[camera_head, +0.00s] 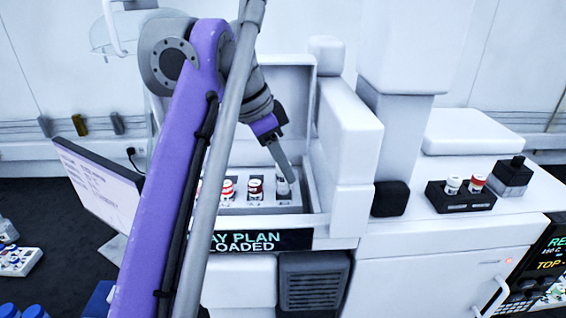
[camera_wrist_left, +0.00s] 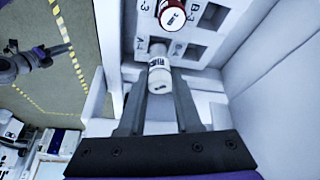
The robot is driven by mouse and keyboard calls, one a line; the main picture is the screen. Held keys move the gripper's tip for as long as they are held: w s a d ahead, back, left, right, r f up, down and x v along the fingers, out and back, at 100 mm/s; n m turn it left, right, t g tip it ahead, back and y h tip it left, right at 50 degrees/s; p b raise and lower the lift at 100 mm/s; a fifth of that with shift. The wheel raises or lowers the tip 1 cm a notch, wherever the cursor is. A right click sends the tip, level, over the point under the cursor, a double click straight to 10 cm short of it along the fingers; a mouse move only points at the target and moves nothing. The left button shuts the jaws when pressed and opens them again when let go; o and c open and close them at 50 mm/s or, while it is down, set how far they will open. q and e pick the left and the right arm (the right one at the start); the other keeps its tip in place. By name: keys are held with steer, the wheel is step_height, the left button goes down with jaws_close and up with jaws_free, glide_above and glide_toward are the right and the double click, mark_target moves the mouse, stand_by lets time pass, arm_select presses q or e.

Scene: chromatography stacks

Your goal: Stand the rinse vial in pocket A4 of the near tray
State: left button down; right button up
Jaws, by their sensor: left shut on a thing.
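The rinse vial, white-capped with a dark-printed label, is between the fingers of my left gripper (camera_head: 285,174). In the left wrist view the vial (camera_wrist_left: 160,77) sits between the two grey fingers, at the pocket marked A-4 on the near tray (camera_head: 290,208). In the head view the white vial (camera_head: 283,187) is at the tray's right end, partly behind the fingers. I cannot tell how deep its base is in the pocket. A red-capped vial (camera_wrist_left: 173,14) stands in the adjacent pocket in the wrist view. My right gripper is not in view.
White housing walls (camera_head: 348,130) rise close on the tray's right. More vials with red-and-white caps (camera_head: 228,188) stand left of the gripper. A dark holder (camera_head: 460,199) with two vials is on the right counter. A monitor (camera_head: 100,190) stands at left.

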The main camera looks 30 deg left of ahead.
arm_select(q)
steer(key=shift+w, duration=0.1)
steer(key=shift+f, duration=0.1)
steer(key=shift+f+b, duration=0.6)
steer(key=shift+f, duration=0.6)
steer(key=shift+f, duration=0.2)
steer(key=shift+f, duration=0.45)
steer(key=shift+c, duration=0.6)
jaws_free()
